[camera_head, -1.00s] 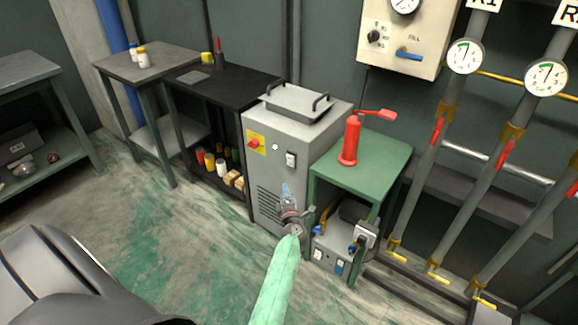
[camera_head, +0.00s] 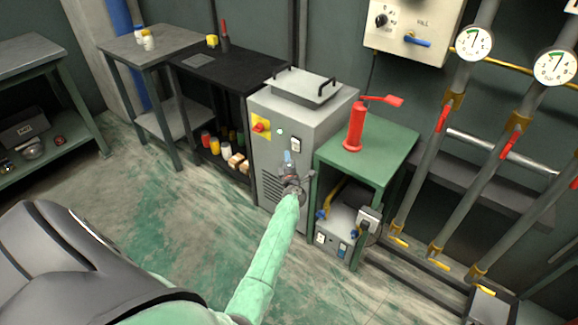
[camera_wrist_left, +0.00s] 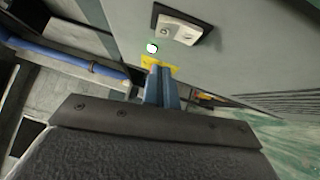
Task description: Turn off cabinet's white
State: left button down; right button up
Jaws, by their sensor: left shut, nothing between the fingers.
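The grey cabinet (camera_head: 283,120) stands on the floor near the middle of the head view. On its front are a white rocker switch (camera_head: 295,144), a small pale round light (camera_head: 280,132) and a red knob on a yellow plate (camera_head: 261,126). The white switch also shows in the left wrist view (camera_wrist_left: 180,30), in a dark frame, with the lit round light (camera_wrist_left: 152,48) beside it. My left gripper (camera_head: 288,157) is shut and empty, just below the switch in the head view. In the wrist view its blue fingertips (camera_wrist_left: 161,72) lie together, apart from the switch. My right gripper does not show.
A green table (camera_head: 385,143) with a red hand pump (camera_head: 355,130) stands right of the cabinet, a grey device (camera_head: 340,238) beneath it. A black shelf (camera_head: 225,72) stands left. Pipes with gauges (camera_head: 474,42) are at right. The floor (camera_head: 170,205) at front left is open.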

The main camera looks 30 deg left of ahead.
aim_at(292, 142)
pick_arm(q)
jog(key=shift+w+a+r, duration=0.1)
jog(key=shift+w+r, duration=0.05)
jog(key=shift+w, duration=1)
jog(key=shift+w+a+r, duration=0.1)
jog(key=shift+w+r, duration=0.05)
jog(key=shift+w, duration=0.95)
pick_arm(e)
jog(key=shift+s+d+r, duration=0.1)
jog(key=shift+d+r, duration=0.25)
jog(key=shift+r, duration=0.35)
pick_arm(q)
jog(key=shift+d+p, duration=0.1)
jog(key=shift+p, duration=0.2)
